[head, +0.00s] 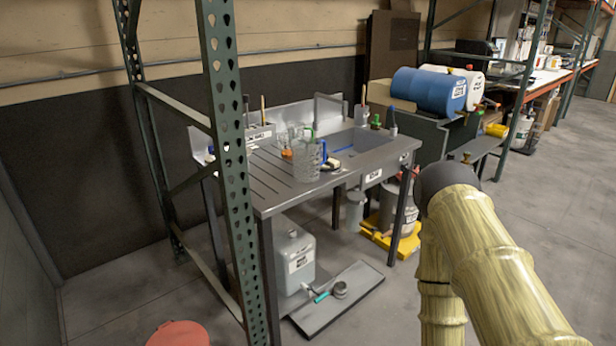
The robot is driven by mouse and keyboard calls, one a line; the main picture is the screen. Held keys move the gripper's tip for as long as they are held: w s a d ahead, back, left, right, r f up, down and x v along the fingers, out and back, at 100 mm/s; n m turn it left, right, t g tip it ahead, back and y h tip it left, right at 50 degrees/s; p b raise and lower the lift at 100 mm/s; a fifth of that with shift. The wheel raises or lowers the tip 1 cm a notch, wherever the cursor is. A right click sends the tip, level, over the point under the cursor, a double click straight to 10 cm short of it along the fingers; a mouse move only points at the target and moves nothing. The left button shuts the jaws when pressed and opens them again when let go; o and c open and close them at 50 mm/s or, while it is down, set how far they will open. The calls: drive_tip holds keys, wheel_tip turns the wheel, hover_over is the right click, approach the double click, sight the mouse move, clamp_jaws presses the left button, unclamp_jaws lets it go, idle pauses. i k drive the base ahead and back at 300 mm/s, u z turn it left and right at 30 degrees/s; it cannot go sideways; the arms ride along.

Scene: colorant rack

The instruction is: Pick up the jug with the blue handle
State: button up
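The jug with the blue handle (306,166) is clear and ribbed. It stands upright on the ribbed drainboard of the grey sink table (280,192), near its front edge and left of the basin. Its blue handle (323,150) faces right. Just behind it are other clear jugs, one with an orange handle (287,153) and one with a green handle (312,134). They overlap in the view, so I cannot tell whether they touch. My arm shows folded at the lower right, well apart from the jug. My gripper is not in view.
A green perforated rack post (228,150) rises left of the table. A white canister (296,260) stands beneath the table, with a grey platform (338,300) in front. Blue and white drums (428,92) lie behind at right. A red round lid (178,334) is at lower left. Floor at right is open.

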sight(306, 151)
drive_tip(key=u, duration=0.45)
drive_tip(key=i, duration=1.1)
drive_tip(key=z, duration=3.1)
drive_tip(key=k, duration=0.6)
drive_tip(key=u, duration=2.1)
